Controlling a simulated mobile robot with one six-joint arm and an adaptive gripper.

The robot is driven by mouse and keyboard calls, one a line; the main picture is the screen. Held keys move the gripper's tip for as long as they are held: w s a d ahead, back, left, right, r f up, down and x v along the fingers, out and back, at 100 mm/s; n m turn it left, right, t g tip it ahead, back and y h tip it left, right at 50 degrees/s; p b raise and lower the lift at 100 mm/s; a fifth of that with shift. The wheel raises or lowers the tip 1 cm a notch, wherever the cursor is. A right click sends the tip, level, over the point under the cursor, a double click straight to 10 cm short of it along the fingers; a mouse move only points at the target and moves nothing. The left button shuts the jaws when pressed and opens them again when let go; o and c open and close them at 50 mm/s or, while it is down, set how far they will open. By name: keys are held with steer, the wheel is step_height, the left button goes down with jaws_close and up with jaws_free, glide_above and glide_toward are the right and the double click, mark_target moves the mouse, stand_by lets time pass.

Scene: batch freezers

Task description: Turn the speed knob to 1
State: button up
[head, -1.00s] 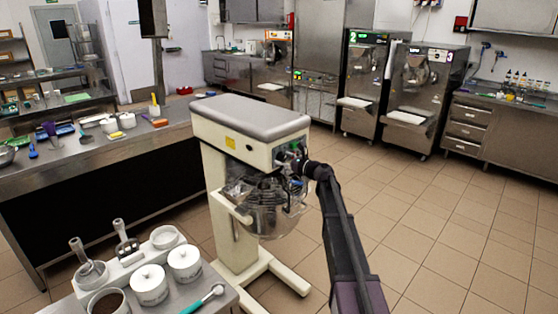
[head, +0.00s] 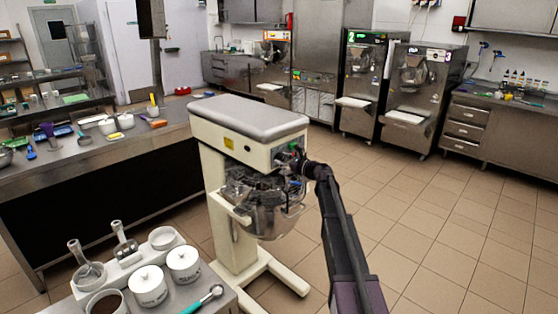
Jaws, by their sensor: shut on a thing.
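A cream planetary mixer (head: 225,150) with a grey top stands in the middle of the head view. Its control panel is on the front of the mixer head, on the right side. My gripper (head: 293,162) is at this panel, shut on the speed knob, which my gripper and wrist largely hide. The number the knob points to cannot be read. A small green part and a red part (head: 292,147) of the panel show just above my gripper. The mixer's metal bowl (head: 272,215), behind a clear guard, hangs below the gripper.
A steel table with white tubs (head: 149,286) and scoops is at the front left. A long worktop (head: 60,172) with utensils runs behind it. Batch freezers (head: 415,95) stand along the back wall. The tiled floor (head: 450,220) at right is clear.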

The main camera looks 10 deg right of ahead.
steer(key=n, duration=0.4)
steer(key=shift+s+a+n+p, duration=0.3)
steer(key=shift+n, duration=0.1)
steer(key=n, duration=0.4)
steer(key=shift+h, duration=0.4)
steer(key=n, duration=0.3)
steer(key=shift+s+n+p, duration=0.15)
steer(key=shift+n+p, duration=0.15)
steer(key=shift+n, duration=0.1)
steer(key=shift+n+h, duration=0.3)
steer(key=shift+c, duration=0.4)
steer(key=shift+w+d+n, duration=0.1)
steer(key=shift+w+n, duration=0.15)
steer(key=shift+n, duration=1.15)
steer(key=shift+o, duration=0.2)
steer(key=shift+w+r, duration=0.1)
steer(key=shift+w, duration=0.05)
